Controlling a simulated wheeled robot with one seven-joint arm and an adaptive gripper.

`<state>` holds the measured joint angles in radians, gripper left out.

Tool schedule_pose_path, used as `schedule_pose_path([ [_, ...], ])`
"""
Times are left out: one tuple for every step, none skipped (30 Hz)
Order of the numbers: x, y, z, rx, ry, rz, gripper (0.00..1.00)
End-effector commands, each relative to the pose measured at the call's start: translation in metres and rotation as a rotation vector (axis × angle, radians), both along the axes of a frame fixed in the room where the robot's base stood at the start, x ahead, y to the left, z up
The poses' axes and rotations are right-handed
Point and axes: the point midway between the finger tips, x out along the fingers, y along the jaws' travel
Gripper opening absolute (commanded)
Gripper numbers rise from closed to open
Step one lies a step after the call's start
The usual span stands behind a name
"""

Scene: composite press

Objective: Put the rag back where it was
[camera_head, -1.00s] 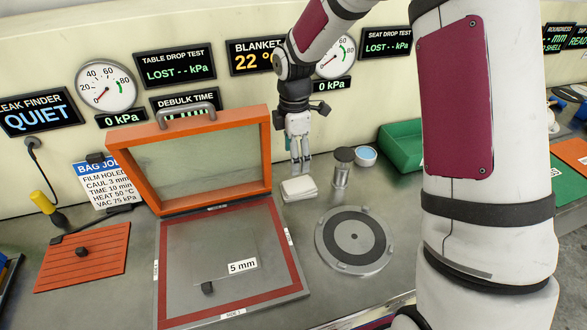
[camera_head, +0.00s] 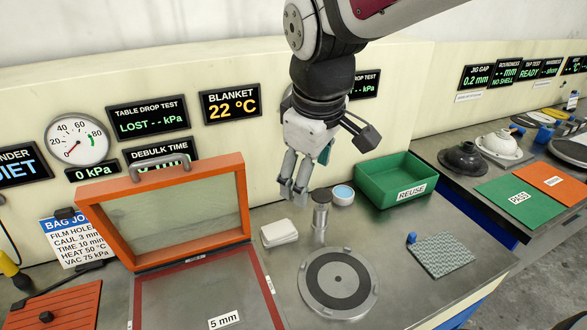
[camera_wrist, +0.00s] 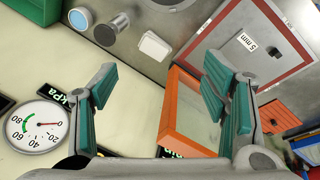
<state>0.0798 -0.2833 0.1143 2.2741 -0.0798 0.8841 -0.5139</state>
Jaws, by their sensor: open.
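The rag (camera_head: 279,233) looks like a small white folded pad. It lies flat on the grey bench, right of the orange-framed lid and left of a small metal cylinder. It also shows in the wrist view (camera_wrist: 154,45), near the top middle. My gripper (camera_head: 293,193) hangs above the bench behind the rag, apart from it, with its fingers pointing down. In the wrist view my gripper (camera_wrist: 162,78) has its green-padded fingers spread wide with nothing between them. No mark of the rag's earlier place is visible.
The orange-framed lid (camera_head: 240,200) stands raised on the left. The metal cylinder (camera_head: 321,215), a blue-topped round tub (camera_head: 343,195) and the green REUSE bin (camera_head: 390,181) stand to the right. A round grey plate (camera_head: 339,281) lies in front.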

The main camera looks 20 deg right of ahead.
Motion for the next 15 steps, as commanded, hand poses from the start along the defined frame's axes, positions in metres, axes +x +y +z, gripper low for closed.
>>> schedule_pose_path([
  [-0.016, 0.000, 0.007, 0.022, -0.032, -0.062, 0.68],
  [-0.025, -0.001, 0.010, 0.037, -0.048, -0.103, 0.68],
  [-0.036, -0.001, 0.013, 0.061, -0.071, -0.156, 0.68],
  [-0.045, -0.001, 0.014, 0.079, -0.085, -0.196, 0.68],
  [-0.053, -0.001, 0.016, 0.099, -0.100, -0.236, 0.68],
  [-0.063, -0.001, 0.017, 0.125, -0.119, -0.285, 0.68],
  [-0.070, -0.001, 0.017, 0.143, -0.132, -0.319, 0.68],
  [-0.077, -0.001, 0.018, 0.162, -0.143, -0.353, 0.68],
  [-0.085, 0.000, 0.018, 0.186, -0.156, -0.392, 0.68],
  [-0.091, 0.000, 0.017, 0.202, -0.165, -0.417, 0.68],
  [-0.095, 0.000, 0.017, 0.218, -0.171, -0.441, 0.68],
  [-0.101, 0.000, 0.017, 0.236, -0.180, -0.469, 0.68],
  [-0.104, 0.000, 0.016, 0.248, -0.184, -0.487, 0.68],
  [-0.107, 0.000, 0.016, 0.258, -0.188, -0.501, 0.68],
  [-0.109, 0.001, 0.015, 0.267, -0.192, -0.516, 0.68],
])
